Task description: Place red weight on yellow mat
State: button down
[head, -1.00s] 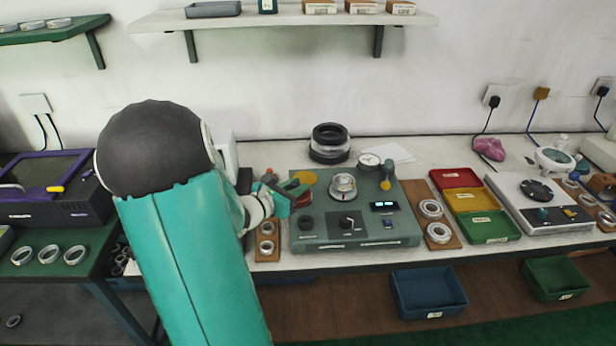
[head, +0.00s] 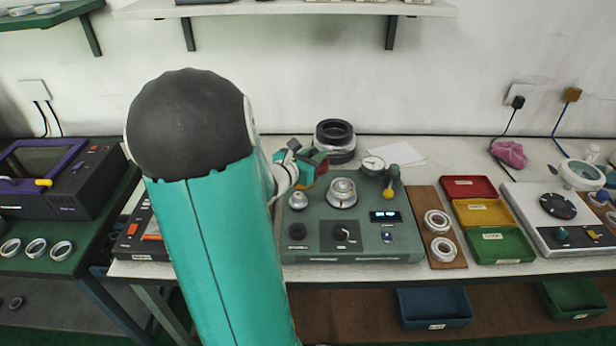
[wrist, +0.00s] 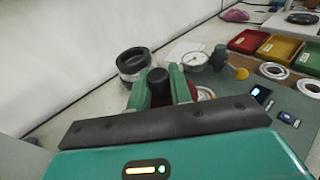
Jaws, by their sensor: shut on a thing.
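My gripper (head: 308,166) is shut on the red weight (head: 321,158), holding it over the back left part of the grey-green device (head: 365,210). In the wrist view the two teal fingers (wrist: 158,92) are on either side of the weight's black knob (wrist: 158,78). Red shows between and beside the fingers, and most of the weight is hidden. A small yellow patch (head: 309,184), apparently the yellow mat, shows just below the gripper. It is mostly hidden, so I cannot tell whether the weight touches it.
A dial gauge (head: 373,164) and a lever with a yellow ball (head: 388,192) are right of the gripper. A silver stepped piece (head: 342,193) sits mid-device. Red, yellow and green bins (head: 502,247) stand farther right.

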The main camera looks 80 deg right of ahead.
jog(key=w+d+f, duration=0.5)
jog(key=d+f, duration=0.1)
jog(key=d, duration=0.1)
jog(key=w+d+f, duration=0.3)
jog(key=d, duration=0.1)
jog(key=shift+w+f, duration=0.15)
jog(key=shift+w, duration=0.15)
jog(key=shift+w+d+f, duration=0.15)
jog(key=shift+w+f, duration=0.05)
jog(key=shift+f, duration=1.65)
jog(key=shift+f, duration=0.15)
jog(key=c, duration=1.3)
grip_release()
